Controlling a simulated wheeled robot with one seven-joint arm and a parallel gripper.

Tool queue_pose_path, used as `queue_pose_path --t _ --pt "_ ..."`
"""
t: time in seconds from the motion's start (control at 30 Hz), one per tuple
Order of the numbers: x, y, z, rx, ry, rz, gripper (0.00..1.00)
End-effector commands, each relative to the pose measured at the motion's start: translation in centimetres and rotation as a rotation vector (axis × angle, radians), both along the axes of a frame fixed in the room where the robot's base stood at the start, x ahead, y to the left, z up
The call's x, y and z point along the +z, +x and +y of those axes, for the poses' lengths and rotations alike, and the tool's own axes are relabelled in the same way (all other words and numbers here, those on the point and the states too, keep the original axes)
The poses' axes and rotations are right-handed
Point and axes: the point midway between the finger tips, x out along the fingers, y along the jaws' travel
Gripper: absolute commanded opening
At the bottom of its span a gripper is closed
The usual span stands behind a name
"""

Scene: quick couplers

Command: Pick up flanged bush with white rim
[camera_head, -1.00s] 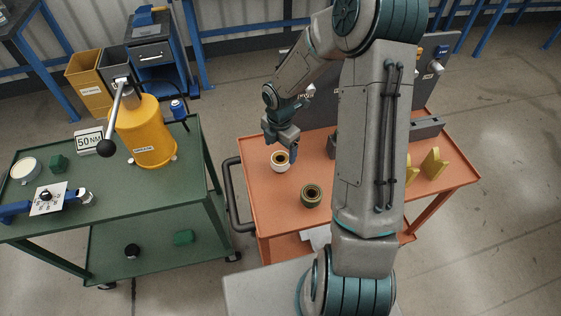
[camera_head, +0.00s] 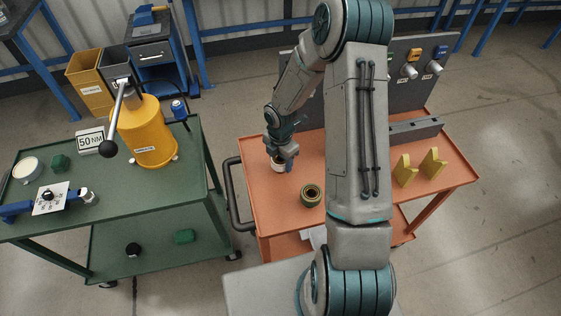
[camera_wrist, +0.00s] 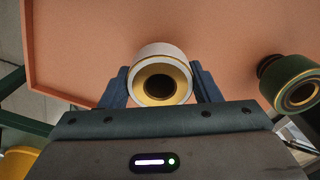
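The flanged bush with the white rim (camera_head: 277,165) stands on the orange cart's top at its left side. In the wrist view the white-rimmed bush (camera_wrist: 160,55) shows a white outer ring and a gold inner face around a dark bore. My gripper (camera_head: 284,158) is down at the bush and partly covers it in the head view. In the wrist view the blue fingers of my gripper (camera_wrist: 162,86) stand on either side of the bush. The left finger is close to it, and a narrow gap seems to show at the right. Contact cannot be told.
A dark green bush with a gold face (camera_head: 311,195) stands nearby on the orange cart (camera_head: 262,205); it also shows at right in the wrist view (camera_wrist: 295,85). Yellow brackets (camera_head: 433,163) and a grey panel (camera_head: 395,85) are farther right. The green cart (camera_head: 110,200) stands left.

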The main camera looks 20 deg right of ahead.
Motion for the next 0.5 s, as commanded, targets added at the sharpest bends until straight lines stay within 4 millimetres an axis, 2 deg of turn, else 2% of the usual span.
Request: queue_pose_path --t 0.33,0.5 --pt "0.11 0.02 -0.01 0.000 0.000 -0.001 0.27" --pt "0.83 0.06 -0.01 -0.001 0.000 -0.002 0.27"
